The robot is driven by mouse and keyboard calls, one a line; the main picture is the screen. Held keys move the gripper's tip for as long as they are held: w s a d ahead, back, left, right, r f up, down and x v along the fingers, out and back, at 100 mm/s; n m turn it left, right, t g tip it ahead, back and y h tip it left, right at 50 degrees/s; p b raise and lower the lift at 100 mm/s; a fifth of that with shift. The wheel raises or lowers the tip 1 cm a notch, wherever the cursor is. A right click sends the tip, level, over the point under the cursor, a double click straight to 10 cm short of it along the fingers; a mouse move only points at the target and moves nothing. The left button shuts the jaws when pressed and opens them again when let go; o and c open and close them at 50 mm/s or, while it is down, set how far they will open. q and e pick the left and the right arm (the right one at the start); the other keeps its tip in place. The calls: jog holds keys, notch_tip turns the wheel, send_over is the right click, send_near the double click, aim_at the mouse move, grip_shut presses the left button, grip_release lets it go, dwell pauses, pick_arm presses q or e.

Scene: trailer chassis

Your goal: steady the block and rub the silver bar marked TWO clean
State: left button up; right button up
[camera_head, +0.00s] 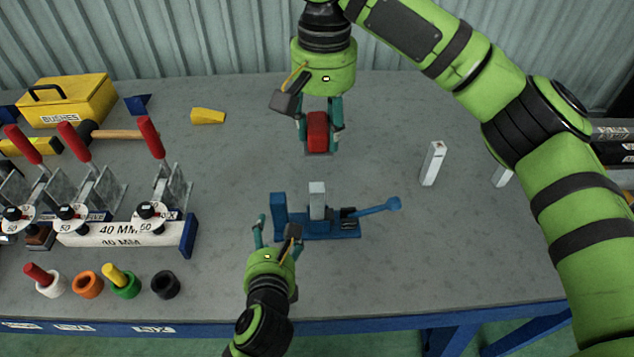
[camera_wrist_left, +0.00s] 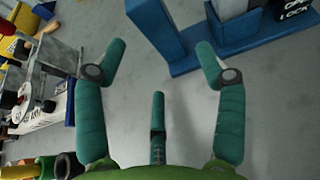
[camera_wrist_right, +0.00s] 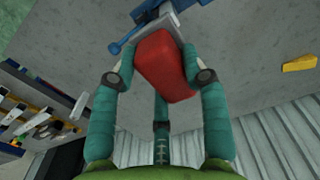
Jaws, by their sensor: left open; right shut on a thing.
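A silver bar (camera_head: 317,200) stands upright in a blue clamp block (camera_head: 333,230) with a blue lever at its right. I cannot read any marking on this bar. Two more pale bars stand on the bench to the right, one upright bar (camera_head: 433,163) and another bar (camera_head: 503,176) partly behind my right arm. My right gripper (camera_head: 319,133) is shut on a red block-shaped pad (camera_head: 317,128) with a grey underside, above the bench behind the clamp. The pad also fills the right wrist view (camera_wrist_right: 165,68). My left gripper (camera_head: 280,226) is open and empty, just in front of the clamp's left end.
Toggle clamps with red handles and a white "40 MM" block (camera_head: 115,232) stand at the left. Several coloured rings (camera_head: 88,285) sit at the front left. A yellow box (camera_head: 68,100), a hammer (camera_head: 120,134) and a yellow wedge (camera_head: 208,116) lie behind.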

pick_arm(q)
jog(key=o, duration=0.6)
jog(key=shift+c, duration=0.2)
jog(key=v, duration=1.2)
